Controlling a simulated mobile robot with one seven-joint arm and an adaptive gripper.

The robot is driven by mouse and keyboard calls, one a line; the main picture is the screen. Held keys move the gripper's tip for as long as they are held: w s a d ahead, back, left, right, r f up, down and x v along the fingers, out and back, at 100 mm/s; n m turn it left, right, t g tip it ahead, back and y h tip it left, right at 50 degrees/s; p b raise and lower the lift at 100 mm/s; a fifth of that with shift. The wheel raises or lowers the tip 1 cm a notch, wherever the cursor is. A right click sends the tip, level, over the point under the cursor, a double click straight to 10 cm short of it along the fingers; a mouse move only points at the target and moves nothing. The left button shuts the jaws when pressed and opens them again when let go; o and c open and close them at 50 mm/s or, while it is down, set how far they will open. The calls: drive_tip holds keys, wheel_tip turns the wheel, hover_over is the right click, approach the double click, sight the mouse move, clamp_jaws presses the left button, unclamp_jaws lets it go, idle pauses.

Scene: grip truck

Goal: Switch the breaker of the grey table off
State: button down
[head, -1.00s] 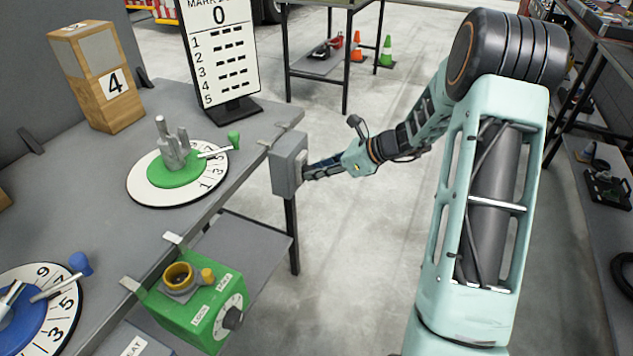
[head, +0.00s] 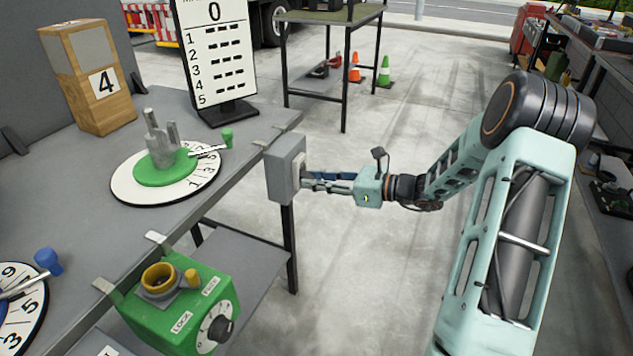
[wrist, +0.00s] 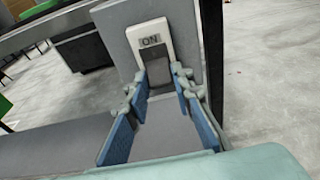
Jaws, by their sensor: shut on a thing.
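The breaker is a grey box (head: 283,172) fixed at the right end of the grey table (head: 215,150). In the wrist view its white plate (wrist: 150,36) reads "ON" above a dark switch lever (wrist: 158,73). My gripper (head: 305,179) reaches the box's right-hand face from the right. In the wrist view its blue-padded fingers (wrist: 163,85) stand on either side of the lever, with their tips at it. The jaws are shut on the lever. The lower part of the plate is partly hidden by the fingers.
On the table stand a green dial with a grey fixture (head: 165,170), a wooden block marked 4 (head: 90,85) and a score board (head: 218,65). A green box with a knob (head: 180,310) hangs at the front edge.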

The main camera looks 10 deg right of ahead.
drive_tip(key=c, duration=1.7)
unclamp_jaws()
drive_tip(key=v, duration=1.2)
drive_tip(key=shift+a, duration=0.15)
